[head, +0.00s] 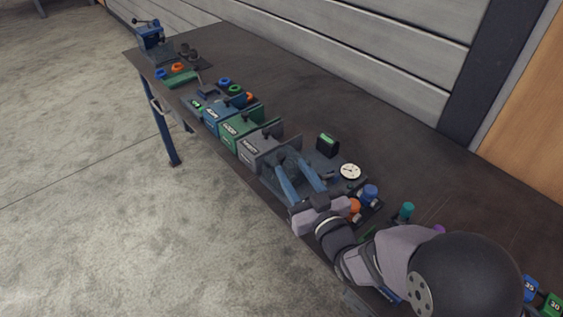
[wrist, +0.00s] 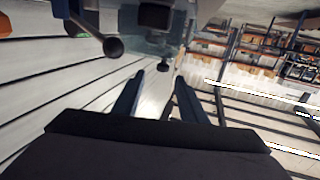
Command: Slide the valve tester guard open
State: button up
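The valve tester stands on the bench in the head view, with a round white gauge (head: 349,171) and a small dark box with a green face (head: 327,143). A greyish, see-through panel that looks like its guard (head: 287,158) stands at its left part, partly behind my fingers. My gripper (head: 288,163) reaches over it from the front right with its two blue fingers apart. In the wrist view my gripper (wrist: 160,76) is open, and a small dark knob (wrist: 163,67) shows between and just beyond the fingertips. I cannot tell whether the fingers touch it.
A blue bin (head: 222,116), a green bin (head: 241,130) and a grey bin (head: 262,146) stand in a row left of the tester. Coloured rings and a blue vise (head: 150,35) lie farther left. A dark ball-ended lever (wrist: 113,47) shows in the wrist view. The bench's back strip is clear.

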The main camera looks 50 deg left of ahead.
aim_at(283, 159)
jog(key=shift+s+a+f, duration=0.1)
jog(key=shift+s+a, duration=0.05)
jog(key=shift+s, duration=0.05)
jog(key=shift+p+x, duration=1)
jog(key=shift+x, duration=2.55)
jog(key=shift+f, duration=0.1)
jog(key=shift+c, duration=0.3)
